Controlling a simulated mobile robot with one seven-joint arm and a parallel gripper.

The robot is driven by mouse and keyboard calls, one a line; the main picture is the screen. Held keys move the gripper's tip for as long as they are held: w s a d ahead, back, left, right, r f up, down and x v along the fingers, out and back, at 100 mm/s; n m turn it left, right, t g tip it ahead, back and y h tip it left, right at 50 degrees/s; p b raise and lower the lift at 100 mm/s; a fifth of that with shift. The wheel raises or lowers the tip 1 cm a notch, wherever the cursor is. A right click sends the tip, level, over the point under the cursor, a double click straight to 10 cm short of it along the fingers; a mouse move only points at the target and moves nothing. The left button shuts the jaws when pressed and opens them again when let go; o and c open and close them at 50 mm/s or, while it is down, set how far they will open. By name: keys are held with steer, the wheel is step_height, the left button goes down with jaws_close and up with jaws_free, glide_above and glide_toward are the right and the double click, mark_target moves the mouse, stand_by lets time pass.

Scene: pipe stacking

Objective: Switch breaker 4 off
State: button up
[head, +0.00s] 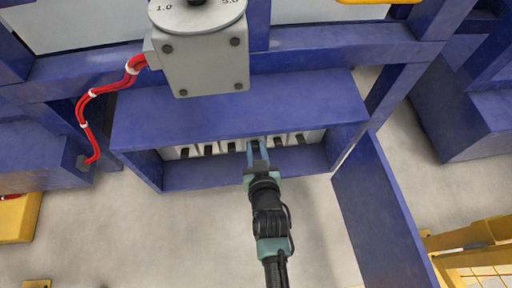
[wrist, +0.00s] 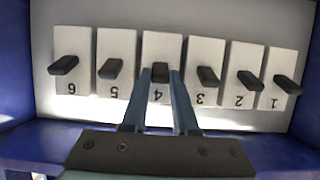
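Breaker 4 is a white plate with a black lever (wrist: 160,71), in the middle of the wrist view, its number upside down below the lever. My gripper (wrist: 161,74) has its two blue fingers apart, with their tips one on each side of this lever. I cannot tell whether they touch or squeeze it. In the head view my gripper (head: 257,147) reaches into the blue breaker box (head: 240,112); the arm and fingers largely hide breaker 4 there.
Breakers 6 (wrist: 71,88) and 5 (wrist: 113,92) stand left of it; breakers 3 (wrist: 201,96), 2 (wrist: 239,101) and 1 (wrist: 275,102) stand right, closely spaced. The box door (head: 380,210) hangs open at right. A grey dial box (head: 203,65) is above.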

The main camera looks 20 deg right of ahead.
jaws_close()
steer(key=shift+f, duration=0.1)
steer(key=shift+f+t+h+b, duration=0.6)
steer(key=shift+t+b, duration=1.1)
steer(key=shift+b, duration=1.2)
steer(key=shift+f+t+h+b, duration=0.35)
steer(key=shift+f+t+b, duration=0.45)
steer(key=shift+t+b, duration=1.55)
steer(key=shift+f+t+h+b, duration=0.45)
steer(key=shift+f+t+b, duration=0.45)
steer(key=shift+b, duration=2.6)
steer(key=shift+r+t, duration=0.15)
steer(key=shift+t, duration=0.3)
steer(key=o, duration=0.7)
jaws_free()
